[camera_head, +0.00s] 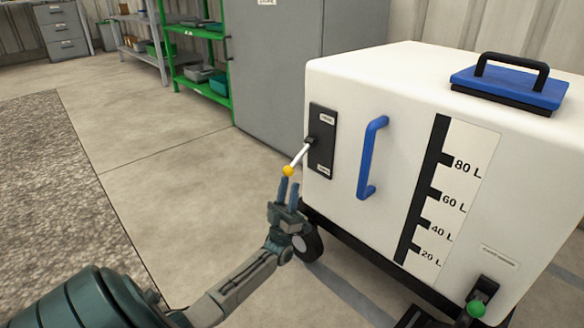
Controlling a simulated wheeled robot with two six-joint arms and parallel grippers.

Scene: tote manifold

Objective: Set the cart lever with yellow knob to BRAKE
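The lever (300,155) is a pale rod with a yellow knob (288,171) at its end. It comes out of a black plate (322,140) on the white cart (345,95) and slants down to the left. The plate has small labels at top and bottom, too small to read. My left gripper (288,188) points up just below the yellow knob. Its two blue-grey fingers are apart, with a gap between them and nothing seen held. The fingertips look close to the knob; I cannot tell whether they touch it.
The cart also has a blue handle (372,158), a blue lid (510,86) with a black grip, a litre scale (450,195) and a green knob (475,308) low at right. A grey cabinet (270,70) and green shelf (205,60) stand behind. Floor on the left is clear.

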